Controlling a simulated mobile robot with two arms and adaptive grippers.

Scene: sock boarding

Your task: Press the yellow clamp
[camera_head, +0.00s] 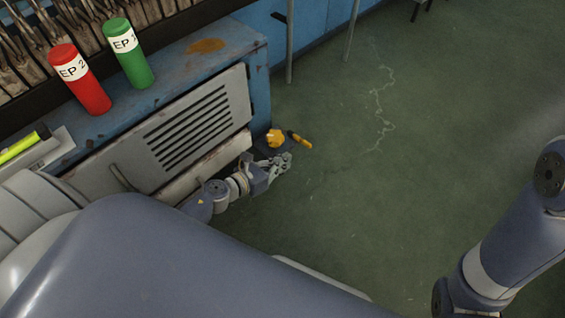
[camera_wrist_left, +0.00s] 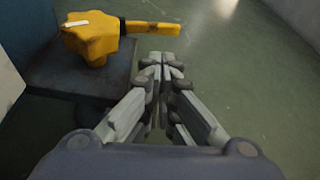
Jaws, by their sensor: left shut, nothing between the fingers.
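The yellow clamp (camera_head: 275,138) is at the lower right corner of the machine, with a handle (camera_head: 299,139) sticking out to the right. My right gripper is not in view.
The blue machine (camera_head: 259,85) with a vented panel (camera_head: 195,125) stands at left. A red cylinder (camera_head: 83,90) and a green cylinder (camera_head: 133,65) stand on its top. The dark plate (camera_wrist_left: 60,80) is under the clamp. The green floor (camera_head: 420,110) to the right is clear.

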